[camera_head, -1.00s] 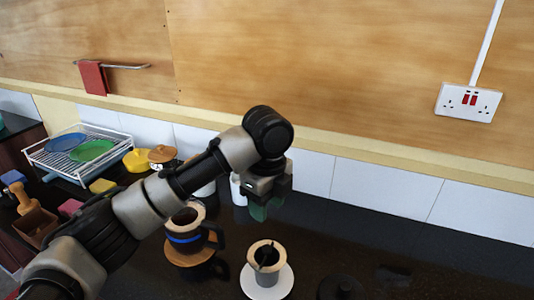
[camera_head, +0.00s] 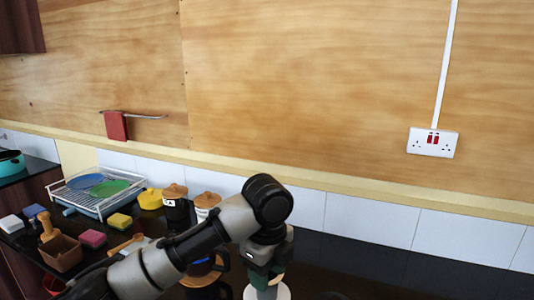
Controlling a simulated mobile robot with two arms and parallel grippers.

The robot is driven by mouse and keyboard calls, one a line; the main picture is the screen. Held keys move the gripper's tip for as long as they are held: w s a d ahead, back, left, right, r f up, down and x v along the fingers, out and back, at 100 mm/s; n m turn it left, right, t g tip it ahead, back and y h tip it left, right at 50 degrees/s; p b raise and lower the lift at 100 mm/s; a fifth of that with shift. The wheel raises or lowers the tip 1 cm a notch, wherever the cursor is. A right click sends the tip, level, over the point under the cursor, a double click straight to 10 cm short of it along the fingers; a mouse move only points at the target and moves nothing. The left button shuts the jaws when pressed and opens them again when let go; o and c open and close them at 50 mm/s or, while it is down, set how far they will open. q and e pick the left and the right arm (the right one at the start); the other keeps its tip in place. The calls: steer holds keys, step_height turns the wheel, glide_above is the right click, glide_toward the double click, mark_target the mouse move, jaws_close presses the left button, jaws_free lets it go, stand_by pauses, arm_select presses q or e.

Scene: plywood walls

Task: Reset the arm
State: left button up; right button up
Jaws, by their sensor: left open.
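My left arm comes in from the lower left and bends down at a black joint. My left gripper (camera_head: 262,274) points down over the black worktop, open, with dark green fingers. It stands in front of a cup on a white saucer (camera_head: 282,292) at the bottom edge and hides most of the cup. I cannot tell whether it touches the cup. A dark mug with a blue band (camera_head: 202,268) is partly hidden behind my forearm. My right gripper is not in view.
A white dish rack (camera_head: 75,200) with blue and green plates stands at left. Beside it are a yellow pot (camera_head: 150,199), lidded jars (camera_head: 206,204), sponges (camera_head: 92,238) and a brown box (camera_head: 61,253). The worktop at right (camera_head: 400,275) looks clear below the socket (camera_head: 432,142).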

arm_select(q)
steer(key=s+a+f+n+t+h, duration=0.1)
steer(key=s+f+n+h, duration=0.1)
steer(key=s+f+n, duration=0.45)
steer(key=s+a+f+n+h, duration=0.1)
steer(key=s+f+n+h, duration=0.25)
steer(key=f, duration=0.65)
steer(key=s+a+f+n+t+y, duration=0.1)
steer(key=s+a+f+n+y, duration=0.2)
steer(key=s+a+n, duration=0.5)
steer(key=s+a+f+n+t+y, duration=0.25)
steer(key=s+a+n, duration=0.35)
steer(key=s+a, duration=0.4)
step_height(320, 180, down, 28)
steer(key=g, duration=0.2)
steer(key=s+a+f, duration=0.2)
steer(key=s+f, duration=0.5)
steer(key=s, duration=0.1)
steer(key=s+a+f+g, duration=0.1)
steer(key=s+f, duration=0.6)
steer(key=f, duration=0.1)
steer(key=shift+s+a+f, duration=0.15)
steer(key=shift+s+a, duration=0.2)
steer(key=shift+s, duration=0.05)
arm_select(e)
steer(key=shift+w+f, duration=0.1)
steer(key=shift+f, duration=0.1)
